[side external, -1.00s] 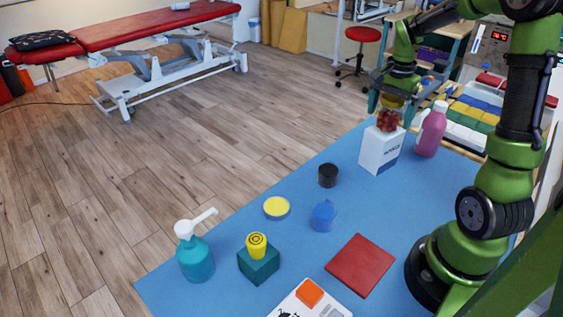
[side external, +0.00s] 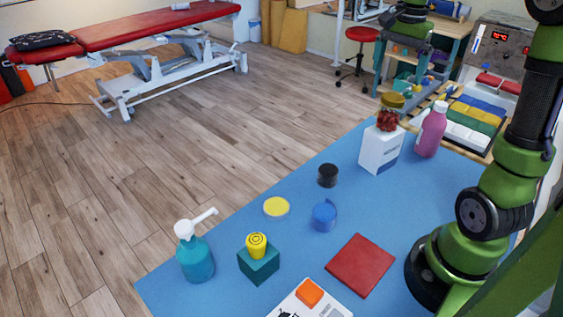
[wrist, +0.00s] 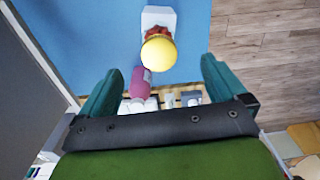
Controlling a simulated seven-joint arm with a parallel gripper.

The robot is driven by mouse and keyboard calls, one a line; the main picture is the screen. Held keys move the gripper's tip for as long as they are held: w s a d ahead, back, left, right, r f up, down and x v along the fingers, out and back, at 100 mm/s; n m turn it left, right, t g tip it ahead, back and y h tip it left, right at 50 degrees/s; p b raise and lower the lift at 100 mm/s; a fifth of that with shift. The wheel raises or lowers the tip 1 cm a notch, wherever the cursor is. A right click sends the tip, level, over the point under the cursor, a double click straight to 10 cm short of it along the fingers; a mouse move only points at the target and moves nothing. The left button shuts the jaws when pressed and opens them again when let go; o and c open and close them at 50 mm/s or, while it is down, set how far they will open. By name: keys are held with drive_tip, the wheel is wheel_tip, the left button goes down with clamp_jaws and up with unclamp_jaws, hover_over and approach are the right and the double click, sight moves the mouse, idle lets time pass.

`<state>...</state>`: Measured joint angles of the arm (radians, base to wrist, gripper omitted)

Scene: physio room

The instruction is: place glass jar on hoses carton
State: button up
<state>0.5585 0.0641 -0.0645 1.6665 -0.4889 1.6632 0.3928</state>
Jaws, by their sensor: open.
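The glass jar (side external: 388,119), with red contents and a yellow-gold lid, stands upright on the white hoses carton (side external: 377,152) at the far end of the blue table. In the wrist view the jar's round yellow lid (wrist: 158,53) covers most of it, and part of the white carton (wrist: 158,16) shows beyond. My gripper (wrist: 160,72) is open, with its two teal fingers spread wide and nothing between them touching. In the side view it is raised above the jar, clear of it, and partly cut off by the top edge.
A pink bottle (side external: 431,130) stands right of the carton. A black cylinder (side external: 327,175), a blue item (side external: 324,215), a yellow-topped disc (side external: 276,207), a teal block (side external: 258,265), a red mat (side external: 360,264) and a pump bottle (side external: 195,258) are nearer. Table space left of the carton is bare.

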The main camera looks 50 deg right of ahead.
drive_tip(key=s+a+f+n+t+y, duration=0.1)
drive_tip(key=s+a+n+t, duration=0.2)
drive_tip(key=a, duration=0.9)
drive_tip(key=s+a+f+n+t+y, duration=0.1)
drive_tip(key=s+a+n+t, duration=0.2)
drive_tip(key=a+n, duration=0.7)
drive_tip(key=shift+a+f+t, duration=0.35)
drive_tip(key=shift+a+t, duration=0.15)
drive_tip(key=shift+a, duration=0.6)
